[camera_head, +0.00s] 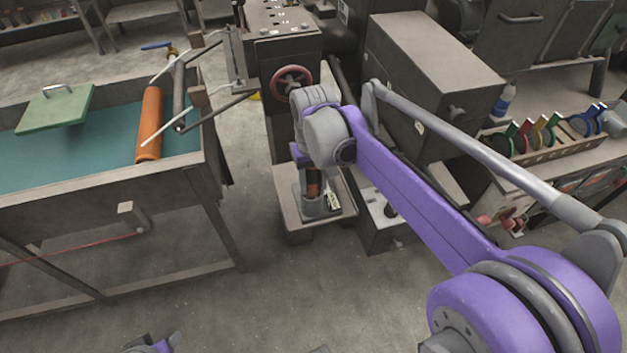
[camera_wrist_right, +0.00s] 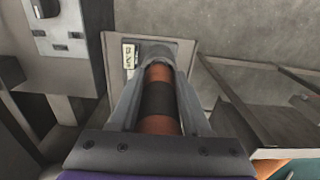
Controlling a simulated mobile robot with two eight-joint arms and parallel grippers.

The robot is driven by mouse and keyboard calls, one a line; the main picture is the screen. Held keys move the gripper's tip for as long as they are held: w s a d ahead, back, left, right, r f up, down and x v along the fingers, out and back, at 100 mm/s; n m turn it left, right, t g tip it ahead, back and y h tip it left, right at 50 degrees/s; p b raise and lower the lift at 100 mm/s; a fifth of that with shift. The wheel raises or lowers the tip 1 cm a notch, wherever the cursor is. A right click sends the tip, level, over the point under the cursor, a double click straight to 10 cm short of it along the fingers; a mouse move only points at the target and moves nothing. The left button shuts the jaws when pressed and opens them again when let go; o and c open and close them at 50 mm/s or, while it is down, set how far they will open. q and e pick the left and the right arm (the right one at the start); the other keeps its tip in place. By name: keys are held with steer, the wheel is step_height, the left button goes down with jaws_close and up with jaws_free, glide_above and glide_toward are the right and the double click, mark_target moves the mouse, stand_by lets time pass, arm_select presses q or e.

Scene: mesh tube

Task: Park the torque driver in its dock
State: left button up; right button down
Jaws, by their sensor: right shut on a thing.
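The torque driver (camera_wrist_right: 159,98) is an orange-brown cylinder with a dark middle band. In the wrist view it lies between the two fingers of my right gripper (camera_wrist_right: 158,82), which is shut on it. Its far end meets a grey round cup (camera_wrist_right: 156,52), which looks like the dock. In the head view the cup (camera_head: 314,207) stands on a low grey stand, with the driver (camera_head: 314,184) upright at its mouth under my right wrist. How deep the driver sits is hidden. Part of my left gripper (camera_head: 160,345) shows at the bottom edge; its jaws are unclear.
A small label (camera_wrist_right: 129,55) stands beside the cup. A grey machine with a red handwheel (camera_head: 291,82) rises behind the stand. A teal-topped table (camera_head: 100,150) with an orange roll is at left. A bench with colored clamps (camera_head: 545,137) is at right. Floor in front is clear.

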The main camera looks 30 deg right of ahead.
steer(key=shift+f+b, duration=0.6)
steer(key=shift+f, duration=0.45)
stand_by(0.8)
steer(key=shift+c, duration=1.4)
jaws_free()
step_height(320, 180, up, 11)
steer(key=shift+f+p, duration=0.1)
steer(key=shift+p, duration=0.4)
steer(key=shift+s, duration=0.1)
steer(key=s+a+f+n+t+p, duration=0.1)
steer(key=s+a+f+t, duration=0.1)
steer(key=s+f, duration=0.3)
steer(key=s+a+f+n+t+p, duration=0.1)
steer(key=s+a+f+t+p, duration=0.1)
steer(key=s+f, duration=0.4)
steer(key=s+a+t, duration=0.1)
steer(key=s+a, duration=0.1)
steer(key=shift+s+a+f+n+p, duration=0.25)
steer(key=shift+s+f+n+p, duration=0.05)
steer(key=shift+s, duration=0.1)
